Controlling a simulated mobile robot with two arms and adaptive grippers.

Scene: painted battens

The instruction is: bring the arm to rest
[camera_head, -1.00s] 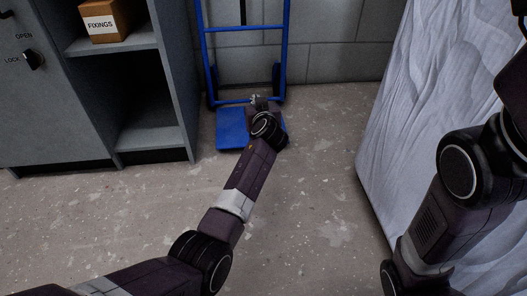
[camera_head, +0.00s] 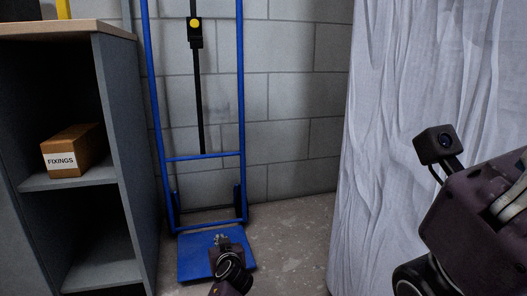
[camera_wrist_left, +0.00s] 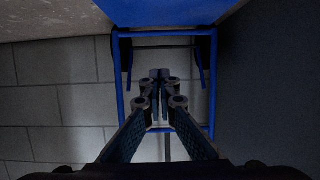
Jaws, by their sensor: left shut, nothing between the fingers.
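My left gripper (camera_head: 221,240) shows small at the bottom of the head view, in front of the blue toe plate of a hand truck. It is shut and empty. In the left wrist view its fingers (camera_wrist_left: 160,76) meet at the tips, with nothing between them. Behind them is the blue frame of the hand truck (camera_wrist_left: 123,75). Most of the left arm is below the head view. Part of my right arm, with its wrist camera, is at the right edge; its fingers do not show.
The blue hand truck (camera_head: 241,100) stands upright against the block wall (camera_head: 290,100). At left is a grey cabinet (camera_head: 130,150) with a wooden top and a FIXINGS box (camera_head: 75,150) on a shelf. A pale draped sheet (camera_head: 385,120) hangs at right. Some floor (camera_head: 300,235) is clear between.

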